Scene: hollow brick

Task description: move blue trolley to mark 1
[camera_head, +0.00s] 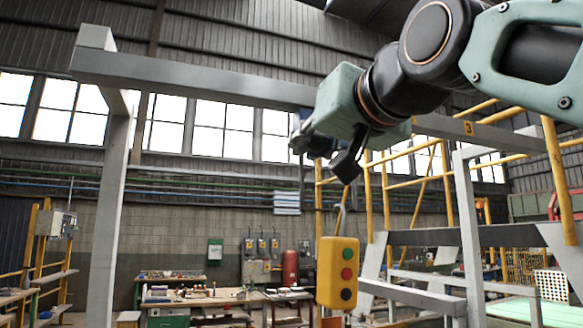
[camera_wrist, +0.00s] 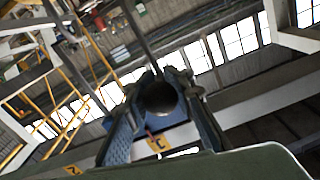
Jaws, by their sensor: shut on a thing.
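My gripper (camera_head: 303,140) reaches up to the overhead grey beam (camera_head: 190,78) near its middle. In the wrist view its fingers (camera_wrist: 163,82) are closed around a dark round part (camera_wrist: 160,98) of the blue trolley (camera_wrist: 178,136). In the head view only a small blue patch of the trolley (camera_head: 304,114) shows; my wrist hides the rest. A yellow mark with a 3 (camera_head: 469,128) is on the beam to the right. In the wrist view one yellow tag (camera_wrist: 156,143) shows by the trolley and another (camera_wrist: 72,170) at lower left; their characters are hard to read. Mark 1 cannot be made out.
A yellow pendant box (camera_head: 338,272) with coloured buttons hangs below my wrist. A grey post (camera_head: 108,220) holds the beam's left end. Yellow rails (camera_head: 388,200) and grey frames stand at right. Workbenches (camera_head: 215,298) stand below. The beam's left stretch looks clear.

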